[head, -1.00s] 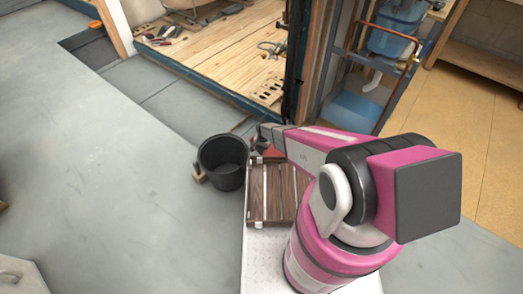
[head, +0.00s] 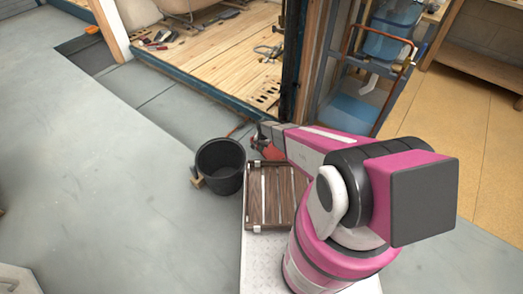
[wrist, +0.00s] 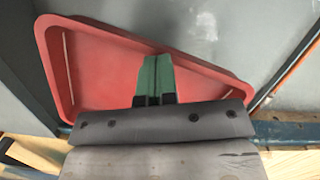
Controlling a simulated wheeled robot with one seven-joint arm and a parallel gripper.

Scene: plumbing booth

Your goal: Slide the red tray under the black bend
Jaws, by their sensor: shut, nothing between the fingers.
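The red tray (wrist: 100,70) fills much of the wrist view, its raised rim turned up around a flat floor. It lies on a grey surface beside a blue beam. In the head view only a small red piece of it (head: 258,144) shows beyond the wooden crate, mostly hidden by my arm. My gripper (wrist: 155,80) has green fingers closed together, empty, over the tray's near edge. Whether they touch it I cannot tell. I cannot make out the black bend in either view.
A black bucket (head: 221,165) stands left of the slatted wooden crate (head: 268,205). A blue-framed rack (head: 345,85) with a blue basin (head: 392,35) and copper pipe stands at the right. A plank platform (head: 215,50) lies behind.

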